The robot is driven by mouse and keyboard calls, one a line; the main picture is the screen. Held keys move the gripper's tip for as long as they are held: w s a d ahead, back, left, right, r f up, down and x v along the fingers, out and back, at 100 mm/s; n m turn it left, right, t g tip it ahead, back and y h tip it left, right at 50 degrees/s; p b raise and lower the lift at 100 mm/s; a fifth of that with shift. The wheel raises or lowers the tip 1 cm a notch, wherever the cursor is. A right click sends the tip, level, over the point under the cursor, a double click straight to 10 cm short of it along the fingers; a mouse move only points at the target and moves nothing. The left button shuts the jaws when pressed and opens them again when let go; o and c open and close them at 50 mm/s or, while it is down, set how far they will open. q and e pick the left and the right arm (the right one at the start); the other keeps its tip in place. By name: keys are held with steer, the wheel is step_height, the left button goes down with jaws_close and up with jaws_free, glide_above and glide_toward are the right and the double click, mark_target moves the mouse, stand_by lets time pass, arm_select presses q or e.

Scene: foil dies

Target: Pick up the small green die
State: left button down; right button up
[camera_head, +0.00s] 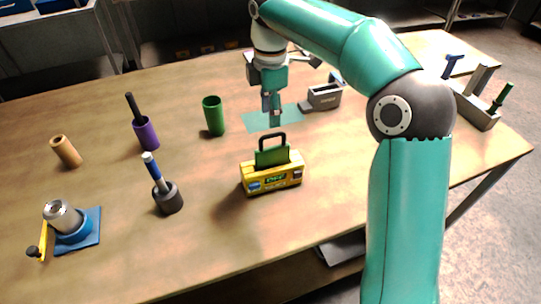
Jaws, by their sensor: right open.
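A green plate with a black loop handle (272,156) stands upright in the top of a yellow box (273,180) with a lit green display. Another green-ended piece (502,96) rests in the grey holder (476,114) at the far right. I cannot tell for sure which of these is the small green die. My right gripper (271,112) is open, pointing down above the teal mat (255,122), behind the yellow box and apart from it. Nothing shows between its fingers. My left gripper is not in view.
A green cup (213,115) stands left of my right gripper and a grey toaster-like box (325,97) right of it. A purple cup (146,133), a blue-handled tool in a dark base (167,197) and a brown cylinder (66,151) stand left. The front middle of the table is clear.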

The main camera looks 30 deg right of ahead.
glide_above(273, 147)
steer(key=f, duration=0.7)
steer(key=shift+w+a, duration=0.1)
steer(key=shift+a, duration=0.15)
steer(key=shift+d+f, duration=0.15)
steer(key=shift+f, duration=3.05)
steer(key=shift+c, duration=0.4)
jaws_close()
